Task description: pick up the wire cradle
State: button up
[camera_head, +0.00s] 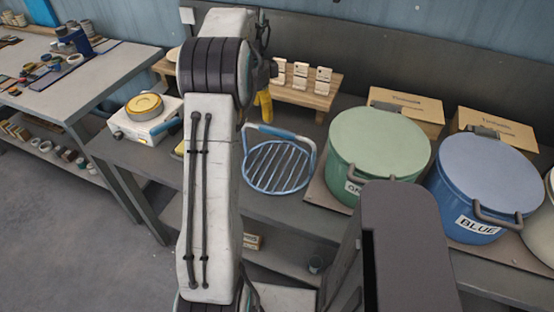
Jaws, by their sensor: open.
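The wire cradle (278,166) is a rack of pale metal bars in a rounded frame with a raised blue handle bar at its back. It lies on the dark bench top, right of my arm and left of the green pot. Its left edge is close to my arm in the picture, but I cannot tell the real distance. My arm rises through the left middle of the picture, and its upper joint hides what is behind it. Small dark parts show beside that joint, but I cannot make out my gripper or its fingertips. Nothing visibly holds the cradle.
A lidded green pot (378,145) and a blue pot (484,190) stand to the right. A wooden stand (307,95) with pale tags is behind. A yellow object (264,106) stands near my arm. A white device (146,120) is left. Bare bench lies before the cradle.

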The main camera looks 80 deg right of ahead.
aim_at(277, 130)
jog(key=s+m, duration=0.1)
jog(key=s, duration=0.1)
jog(key=s+d+f+m, duration=0.1)
jog(key=s, duration=0.1)
jog(key=s+d+f, duration=0.1)
jog(key=shift+s+m, duration=0.4)
jog(key=shift+s+f, duration=0.2)
jog(key=shift+f, duration=0.15)
jog(key=shift+w+d+f+p, duration=0.1)
jog(key=shift+f+p, duration=0.2)
jog(key=shift+f, duration=1.35)
jog(key=shift+w+f+p, duration=0.1)
jog(key=shift+f+p, duration=0.2)
jog(key=shift+f, duration=1.35)
jog(key=shift+f, duration=0.25)
grip_shut()
